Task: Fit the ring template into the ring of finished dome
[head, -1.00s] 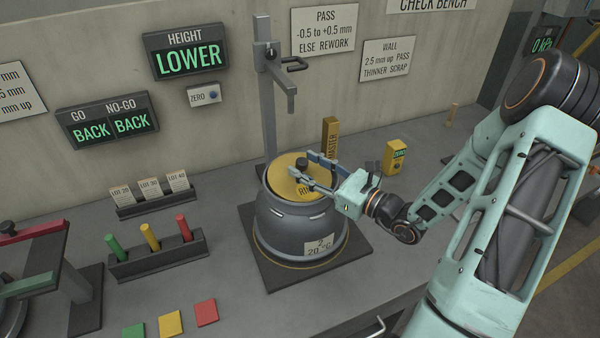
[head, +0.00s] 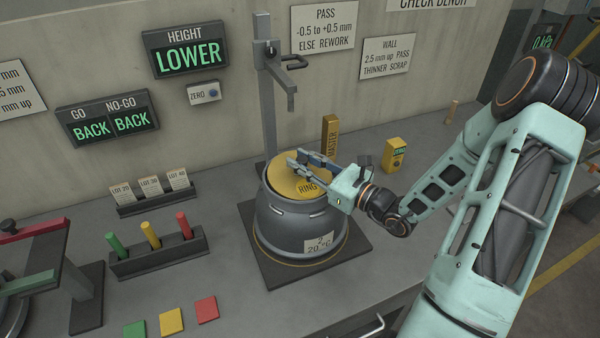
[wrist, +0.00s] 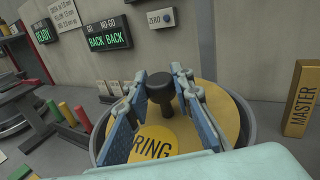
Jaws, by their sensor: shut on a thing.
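The grey finished dome (head: 285,222) stands upright on a dark square plate, with a "2 20 °C" label on its side. The ring template (head: 282,182) is a yellow disc marked "RING" with a dark knob. It lies in the dome's top opening, inside the rim; I cannot tell whether it sits fully down. In the wrist view the template (wrist: 215,113) shows around the fingers. My gripper (head: 294,158) reaches in from the right, shut on the knob (wrist: 160,90), which is between the fingertips. The fingers hide part of the disc.
A grey gauge stand (head: 267,90) rises behind the dome, its arm overhanging nearby. A yellow MASTER block (head: 330,132) and a yellow ZERO box (head: 394,155) stand behind right. A rack of coloured pins (head: 157,255) is left; bench between is clear.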

